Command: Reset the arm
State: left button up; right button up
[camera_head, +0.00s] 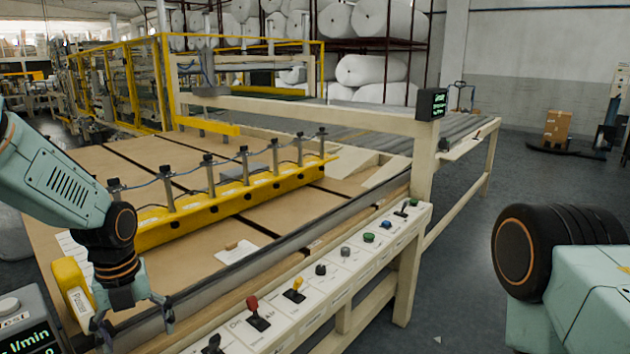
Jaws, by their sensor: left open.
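My left arm comes in from the left edge, and its left gripper (132,322) hangs at the lower left, pointing down with its fingers spread. It holds nothing that I can see. It is over the front edge of the machine table, beside a yellow block (72,288) and left of the control panel (330,268). My right arm shows at the lower right as a pale green link with a black joint. Its gripper is out of the picture.
The panel carries a red-knobbed lever (252,305), a yellow-knobbed lever (297,286) and several buttons. A yellow bar (225,200) with several posts crosses the brown table. White rolls (370,70) lie on racks behind.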

pick_arm(q)
notch_tip(320, 180, down, 11)
jog(key=shift+f, duration=0.2)
jog(key=shift+r+n, duration=0.1)
jog(key=shift+n, duration=0.8)
jog(key=n+p, duration=0.1)
jog(key=n, duration=0.5)
jog(key=n+p, duration=0.1)
jog(key=n, duration=0.2)
jog(key=n+p, duration=0.1)
jog(key=n, duration=0.5)
jog(key=n+p, duration=0.1)
jog(key=n, duration=0.4)
jog(key=shift+s, duration=0.1)
